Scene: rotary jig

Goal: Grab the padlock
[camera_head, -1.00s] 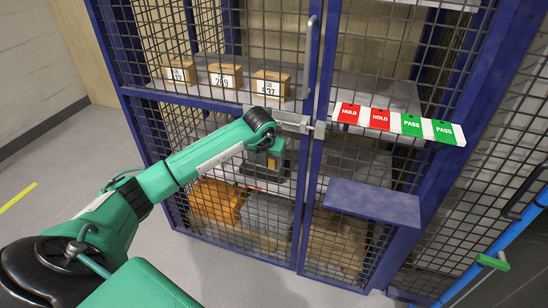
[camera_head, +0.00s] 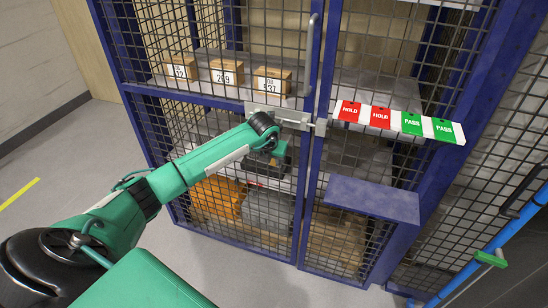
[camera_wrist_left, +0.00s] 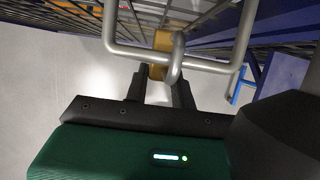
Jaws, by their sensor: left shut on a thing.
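The brass-coloured padlock (camera_wrist_left: 160,44) shows in the left wrist view, with a thick grey shackle (camera_wrist_left: 177,62) beside it. The shackle crosses a bent grey metal bar (camera_wrist_left: 205,63). My left gripper (camera_wrist_left: 160,84) is shut on the padlock, with one dark finger on each side of its lower part. In the head view my left gripper (camera_head: 277,152) is at the cage front, just below the metal latch (camera_head: 278,117). The padlock cannot be made out there, behind my arm and gripper. My right gripper is in neither view.
The blue-framed mesh cage (camera_head: 312,150) fills most of the head view. A strip of red HOLD and green PASS tags (camera_head: 396,121) and a blue ledge (camera_head: 372,200) stick out to the right. Cartons (camera_head: 226,73) sit on a shelf inside. Floor is clear at left.

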